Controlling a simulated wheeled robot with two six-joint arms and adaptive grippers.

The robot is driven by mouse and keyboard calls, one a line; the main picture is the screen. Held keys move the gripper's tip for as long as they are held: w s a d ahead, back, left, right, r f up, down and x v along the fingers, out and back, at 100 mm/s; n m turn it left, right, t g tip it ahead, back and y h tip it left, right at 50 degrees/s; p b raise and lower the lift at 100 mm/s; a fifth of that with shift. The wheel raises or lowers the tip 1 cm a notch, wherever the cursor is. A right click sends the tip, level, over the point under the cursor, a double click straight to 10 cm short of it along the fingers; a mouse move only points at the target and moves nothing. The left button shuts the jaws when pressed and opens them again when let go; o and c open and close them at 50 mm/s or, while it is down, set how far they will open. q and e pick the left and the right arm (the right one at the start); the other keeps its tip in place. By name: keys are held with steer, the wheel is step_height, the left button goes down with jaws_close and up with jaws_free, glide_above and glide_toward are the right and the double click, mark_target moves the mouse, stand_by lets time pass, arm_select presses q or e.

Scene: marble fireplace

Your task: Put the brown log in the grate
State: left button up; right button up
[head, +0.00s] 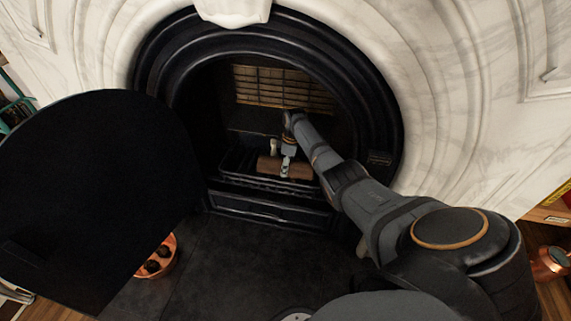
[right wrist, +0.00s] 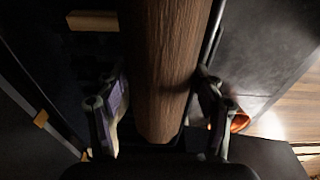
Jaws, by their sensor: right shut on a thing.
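The brown log (head: 301,171) lies across the front of the black grate (head: 232,180), inside the fireplace opening. My right gripper (head: 285,172) reaches in from the right and is shut on the log near its middle. In the right wrist view the log (right wrist: 165,65) runs lengthwise between the two fingers (right wrist: 160,105). The log looks level, at about the height of the grate's top bars; whether it rests on them I cannot tell. A small pale upright thing (head: 273,147) shows just behind the log. My left gripper is not in view.
A large black rounded panel (head: 85,190) stands at the left, in front of the opening's left side. A copper bucket (head: 170,262) with dark lumps is on the dark hearth (head: 235,265). The white marble surround (head: 455,90) frames the opening. A copper vessel (head: 550,263) stands far right.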

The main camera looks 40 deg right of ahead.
steer(key=shift+f, duration=0.35)
steer(key=o, duration=1.6)
steer(key=shift+c, duration=0.2)
steer(key=shift+r, duration=0.1)
